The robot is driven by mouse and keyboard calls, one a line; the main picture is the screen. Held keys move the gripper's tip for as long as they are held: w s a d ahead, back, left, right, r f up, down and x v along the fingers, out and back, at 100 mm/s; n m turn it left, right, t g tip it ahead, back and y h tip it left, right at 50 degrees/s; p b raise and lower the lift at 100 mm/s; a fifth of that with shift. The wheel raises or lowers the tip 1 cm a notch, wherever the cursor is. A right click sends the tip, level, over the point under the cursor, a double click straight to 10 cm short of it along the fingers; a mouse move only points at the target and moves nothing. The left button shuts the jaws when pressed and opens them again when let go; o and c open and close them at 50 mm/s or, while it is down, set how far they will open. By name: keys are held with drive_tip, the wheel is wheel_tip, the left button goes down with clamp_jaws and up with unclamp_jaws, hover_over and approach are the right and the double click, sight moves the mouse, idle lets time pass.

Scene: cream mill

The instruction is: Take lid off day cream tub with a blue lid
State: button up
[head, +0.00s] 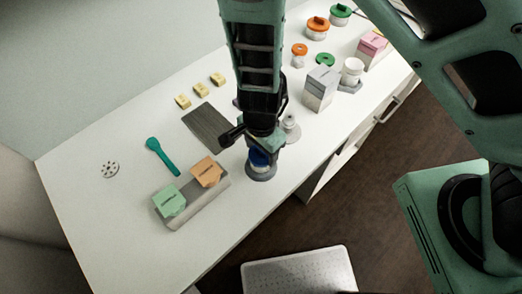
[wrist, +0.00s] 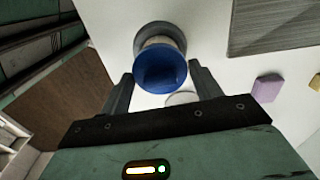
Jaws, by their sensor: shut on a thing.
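The blue lid (wrist: 161,68) is between the two fingers of my gripper (wrist: 158,82), and the gripper is shut on it. The pale tub (wrist: 158,41) shows just beyond the lid in the wrist view, in line with it. I cannot tell whether lid and tub touch. The tub stands in a round grey holder (wrist: 178,33). In the head view my gripper (head: 262,146) points down over the blue lid (head: 259,157), above the grey holder (head: 261,173) near the table's front edge. My gripper hides part of the lid and tub there.
A grey rack (head: 200,208) with green and orange boxes stands to the left, close by. A grey mat (head: 208,126) lies behind. A grey box (head: 320,88) and a white cup (head: 351,70) stand to the right.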

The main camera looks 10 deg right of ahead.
wheel_tip(320, 180, up, 10)
drive_tip(key=shift+r+p, duration=0.15)
drive_tip(key=shift+p, duration=0.3)
drive_tip(key=shift+r+p, duration=0.35)
drive_tip(key=shift+p, duration=0.05)
drive_tip(key=shift+r+p, duration=0.6)
drive_tip(key=shift+p, duration=0.05)
wheel_tip(320, 180, up, 3)
drive_tip(key=p, duration=0.3)
idle(0.3)
drive_tip(key=shift+f, duration=0.1)
